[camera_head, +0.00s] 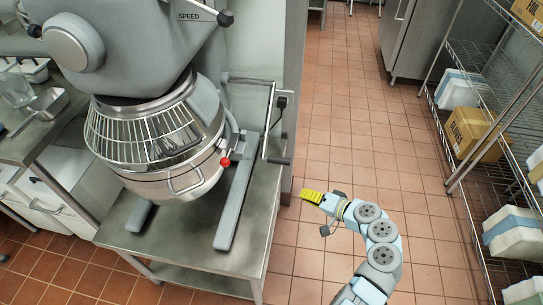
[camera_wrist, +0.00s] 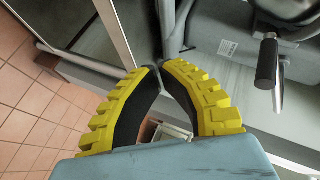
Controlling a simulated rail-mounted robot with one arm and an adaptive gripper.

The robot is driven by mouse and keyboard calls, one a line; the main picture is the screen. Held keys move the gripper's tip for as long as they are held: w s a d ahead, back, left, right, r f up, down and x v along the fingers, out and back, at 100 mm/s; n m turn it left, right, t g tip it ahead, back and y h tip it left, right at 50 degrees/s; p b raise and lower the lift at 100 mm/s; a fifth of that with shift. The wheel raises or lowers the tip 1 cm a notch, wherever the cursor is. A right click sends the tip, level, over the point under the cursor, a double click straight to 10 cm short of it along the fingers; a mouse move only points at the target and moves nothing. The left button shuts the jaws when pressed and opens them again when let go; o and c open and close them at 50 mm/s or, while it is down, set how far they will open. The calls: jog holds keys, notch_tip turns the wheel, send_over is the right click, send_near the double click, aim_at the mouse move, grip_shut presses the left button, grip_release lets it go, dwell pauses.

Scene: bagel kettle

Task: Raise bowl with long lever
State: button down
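The metal mixing bowl (camera_head: 170,182) hangs under the wire guard of the grey mixer. In the wrist view a black handle (camera_wrist: 267,70) hangs at the upper right. My gripper (camera_head: 304,194) has yellow ridged fingers and is right of and below the lever handle, apart from it. In the wrist view my gripper (camera_wrist: 161,68) has its fingertips nearly together, with nothing seen held between them.
The mixer stands on a metal table (camera_head: 190,240), whose right edge lies between the mixer and my arm. A short lever with a red knob (camera_head: 225,162) is beside the bowl. A wire shelf (camera_head: 475,190) with boxes stands at right. The tiled floor between is clear.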

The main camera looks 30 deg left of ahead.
jog(key=s+d+f+n+t+h+p, duration=0.1)
jog(key=s+d+f+n+h+p, duration=0.15)
jog(key=d+f+h, duration=0.2)
notch_tip(320, 180, up, 5)
jog(key=s+d+n+t+h+p, duration=0.2)
jog(key=n+t+h+p, duration=0.15)
jog(key=n+h, duration=0.2)
jog(key=n+t+y+p, duration=0.1)
jog(key=n+t+p, duration=0.3)
jog(key=n, duration=0.8)
send_near(270, 159)
jog(key=shift+t, duration=0.45)
jog(key=shift+s+f+b+x, duration=0.15)
jog(key=shift+b+x, duration=0.2)
jog(key=shift+x, duration=1.65)
jog(key=shift+s+f+b+x, duration=0.1)
jog(key=shift+f+b+x, duration=0.15)
jog(key=shift+x, duration=1.75)
